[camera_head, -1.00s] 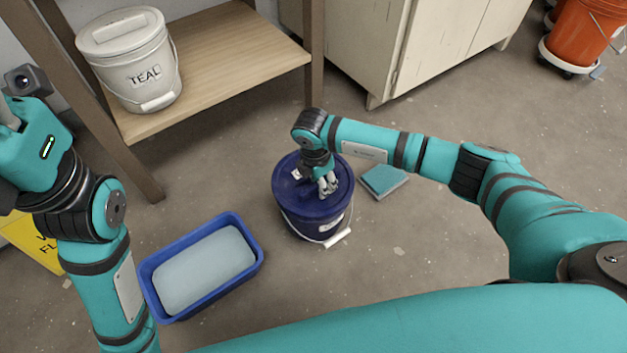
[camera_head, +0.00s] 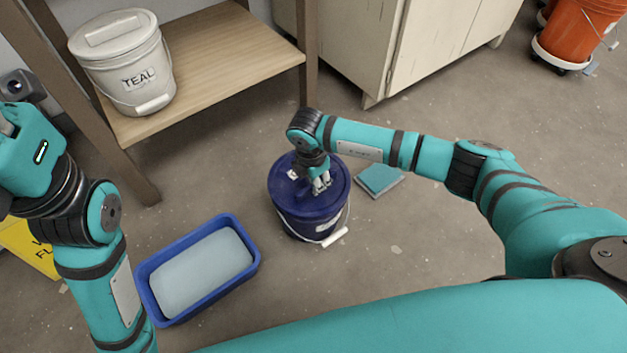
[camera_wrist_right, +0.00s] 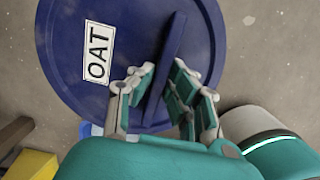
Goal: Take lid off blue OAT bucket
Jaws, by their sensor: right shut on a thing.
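The dark blue bucket (camera_head: 310,228) stands upright on the floor with its white-gripped bail hanging at the front. Its round blue lid (camera_head: 284,192) sits on top. In the right wrist view the lid (camera_wrist_right: 80,25) fills much of the picture, with a white OAT label (camera_wrist_right: 99,52) and a raised bar handle (camera_wrist_right: 173,40). My right gripper (camera_head: 320,186) is over the lid. In the wrist view its fingers (camera_wrist_right: 164,78) are either side of the bar handle, shut on it. My left arm is at the left edge; its fingers are out of view.
A blue tub (camera_head: 247,262) stands left of the bucket. A teal-topped slab (camera_head: 380,179) lies just right of it. A white TEAL bucket (camera_head: 125,65) stands on a wooden shelf (camera_head: 215,50). A yellow sign (camera_head: 28,245) is at far left. Floor in front is clear.

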